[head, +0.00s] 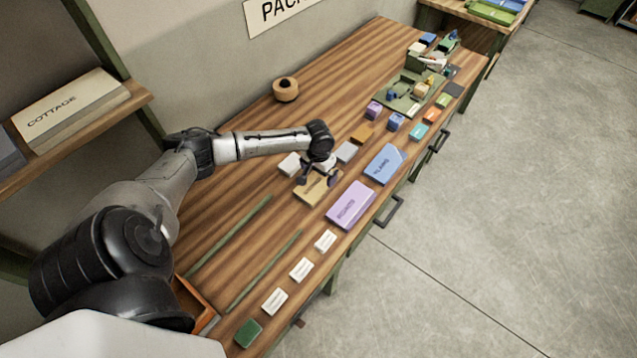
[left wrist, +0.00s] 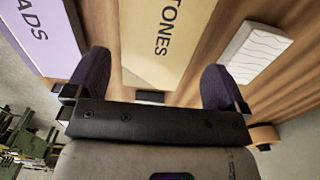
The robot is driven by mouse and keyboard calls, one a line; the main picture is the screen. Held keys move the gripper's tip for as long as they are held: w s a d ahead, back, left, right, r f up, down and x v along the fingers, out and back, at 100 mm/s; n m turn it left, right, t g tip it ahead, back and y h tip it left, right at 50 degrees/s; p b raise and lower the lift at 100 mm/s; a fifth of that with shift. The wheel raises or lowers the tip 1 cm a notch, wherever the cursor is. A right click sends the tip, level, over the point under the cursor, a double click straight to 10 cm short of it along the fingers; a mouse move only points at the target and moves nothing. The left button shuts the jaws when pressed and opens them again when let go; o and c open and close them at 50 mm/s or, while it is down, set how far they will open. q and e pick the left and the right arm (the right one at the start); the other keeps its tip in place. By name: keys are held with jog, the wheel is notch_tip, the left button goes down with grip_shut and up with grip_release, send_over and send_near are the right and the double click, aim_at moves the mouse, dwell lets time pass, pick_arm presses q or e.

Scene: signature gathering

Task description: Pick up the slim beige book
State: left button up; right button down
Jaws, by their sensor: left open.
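The slim beige book (head: 311,195) lies on the wooden bench with its cover up, partly covered by my left gripper in the head view. In the left wrist view the beige book (left wrist: 150,62) shows part of a title ending in "TONES". My left gripper (head: 318,180) is over the book with its jaws open. In the left wrist view the fingers of my left gripper (left wrist: 156,78) stand on either side of the book. I cannot tell how far the fingertips are from the bench. My right gripper is not in view.
A purple book (head: 351,204) lies close on the near side of the beige one, with a blue book (head: 384,164) further right. A white block (head: 290,164) lies just behind. Small white blocks (head: 301,270) and green strips (head: 228,236) lie toward the left end of the bench (head: 258,246).

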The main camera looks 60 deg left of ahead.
aim_at(319, 181)
pick_arm(q)
jog(key=shift+d+f, duration=0.1)
jog(key=shift+f, duration=2.15)
jog(key=c, duration=0.8)
